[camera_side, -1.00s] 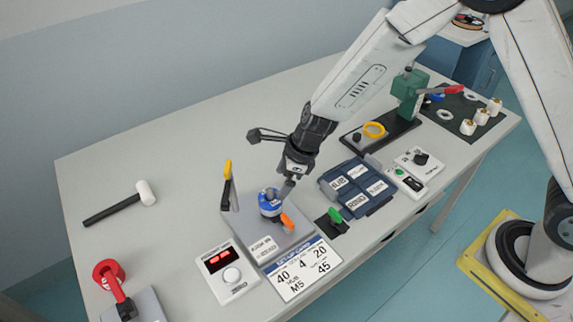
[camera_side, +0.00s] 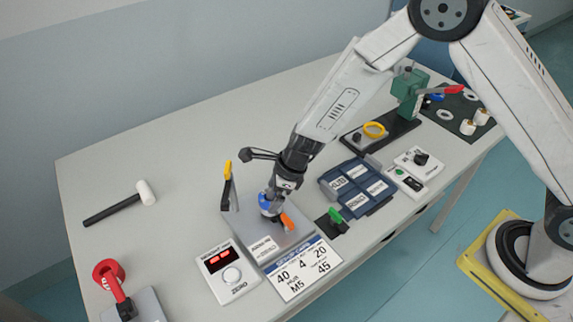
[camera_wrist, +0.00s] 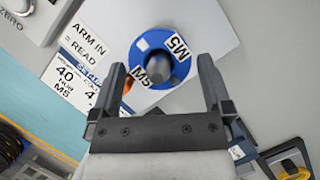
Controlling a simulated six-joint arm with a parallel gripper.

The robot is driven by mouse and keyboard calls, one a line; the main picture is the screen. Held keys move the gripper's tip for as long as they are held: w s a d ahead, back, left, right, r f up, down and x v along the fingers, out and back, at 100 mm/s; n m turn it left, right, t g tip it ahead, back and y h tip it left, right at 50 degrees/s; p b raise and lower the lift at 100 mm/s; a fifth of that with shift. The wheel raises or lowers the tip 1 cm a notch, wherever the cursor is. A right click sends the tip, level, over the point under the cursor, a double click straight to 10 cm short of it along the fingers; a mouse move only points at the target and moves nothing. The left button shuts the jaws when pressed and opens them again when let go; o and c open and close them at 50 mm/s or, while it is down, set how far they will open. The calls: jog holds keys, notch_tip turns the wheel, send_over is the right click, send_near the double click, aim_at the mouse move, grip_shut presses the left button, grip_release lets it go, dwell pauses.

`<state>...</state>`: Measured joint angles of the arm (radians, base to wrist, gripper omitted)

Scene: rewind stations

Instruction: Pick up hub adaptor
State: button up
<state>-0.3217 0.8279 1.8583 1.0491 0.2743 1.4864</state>
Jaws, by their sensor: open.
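The blue round piece labelled M5 (camera_wrist: 160,58), with a grey centre, looks like the hub adaptor. It sits on the grey plate of a station (camera_side: 290,236), and in the side view it (camera_side: 266,208) is mostly covered by my gripper. My gripper (camera_side: 272,194) points down right over it. In the wrist view the fingers of my gripper (camera_wrist: 160,72) are spread wide, one on each side of the blue piece's near edge. I cannot tell whether they touch it. Nothing is held.
A yellow-topped lever (camera_side: 228,172) and an orange lever (camera_side: 287,221) stand close to the blue piece. A setup card (camera_side: 300,270), a red-display box (camera_side: 228,272) and a blue bin (camera_side: 358,187) are around it. A mallet (camera_side: 120,204) lies left; the back-left table is clear.

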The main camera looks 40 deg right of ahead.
jog(key=shift+a+f, duration=0.1)
jog(key=shift+f, duration=0.2)
jog(key=c, duration=1)
jog(key=shift+c, duration=0.2)
jog(key=shift+w+r, duration=0.1)
jog(key=shift+r, duration=0.05)
jog(key=shift+r, duration=4.9)
jog(key=shift+n, duration=0.3)
